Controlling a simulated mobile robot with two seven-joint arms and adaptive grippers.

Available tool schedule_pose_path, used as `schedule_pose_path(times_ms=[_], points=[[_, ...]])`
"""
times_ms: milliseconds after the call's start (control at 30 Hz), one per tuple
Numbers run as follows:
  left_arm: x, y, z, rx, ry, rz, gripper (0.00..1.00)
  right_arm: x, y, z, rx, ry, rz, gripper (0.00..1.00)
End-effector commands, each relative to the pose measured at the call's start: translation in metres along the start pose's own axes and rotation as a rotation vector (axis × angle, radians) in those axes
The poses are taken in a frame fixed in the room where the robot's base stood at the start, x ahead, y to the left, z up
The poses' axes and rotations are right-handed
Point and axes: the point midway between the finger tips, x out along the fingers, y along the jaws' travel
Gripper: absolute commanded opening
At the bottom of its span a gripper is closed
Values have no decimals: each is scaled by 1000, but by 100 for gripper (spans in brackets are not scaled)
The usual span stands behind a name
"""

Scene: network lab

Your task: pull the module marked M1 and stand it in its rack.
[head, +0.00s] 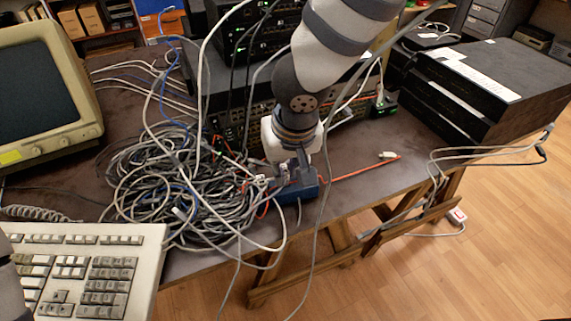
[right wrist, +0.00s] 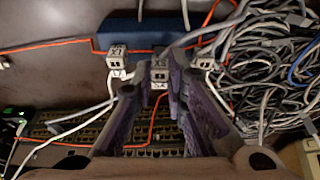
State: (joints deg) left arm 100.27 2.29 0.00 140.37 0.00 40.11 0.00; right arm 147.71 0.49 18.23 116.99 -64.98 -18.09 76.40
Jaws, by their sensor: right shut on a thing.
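My right gripper (head: 290,165) points down at a small blue block-like rack (head: 303,190) on the table. In the right wrist view, the blue rack (right wrist: 185,35) is a long bar across the top. My right gripper (right wrist: 154,82) is shut on a small grey-white module (right wrist: 160,73) between its fingertips. A similar module (right wrist: 117,57) with dark marking stands to the left, and another pale one (right wrist: 204,63) to the right. The markings are too small to read surely, so I cannot tell which is M1. Whether the held module touches the rack is unclear. My left gripper is out of view.
A large tangle of grey cables (head: 165,185) lies left of the rack, and an orange cable (head: 355,170) runs to its right. Stacked black network units (head: 240,90) stand behind. A keyboard (head: 85,265) and a monitor (head: 45,90) are at left.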

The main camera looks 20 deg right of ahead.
Motion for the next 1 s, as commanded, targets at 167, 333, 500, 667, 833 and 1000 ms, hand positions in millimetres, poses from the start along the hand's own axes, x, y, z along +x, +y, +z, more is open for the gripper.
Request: schedule_pose_path(times_ms=[167, 333, 500, 667, 833, 1000], points=[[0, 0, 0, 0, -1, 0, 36, 3, 0, 1, 0, 0, -1, 0], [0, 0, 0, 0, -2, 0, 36, 5, 0, 2, 0, 0, 1, 0], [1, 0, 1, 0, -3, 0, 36, 8, 0, 2, 1, 0, 0, 0], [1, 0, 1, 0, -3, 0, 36, 10, 0, 3, 1, 0, 0, 0], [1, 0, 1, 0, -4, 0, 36, 12, 0, 4, -1, 0, 0, 0], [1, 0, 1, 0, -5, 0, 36, 15, 0, 5, -1, 0, -1, 0]])
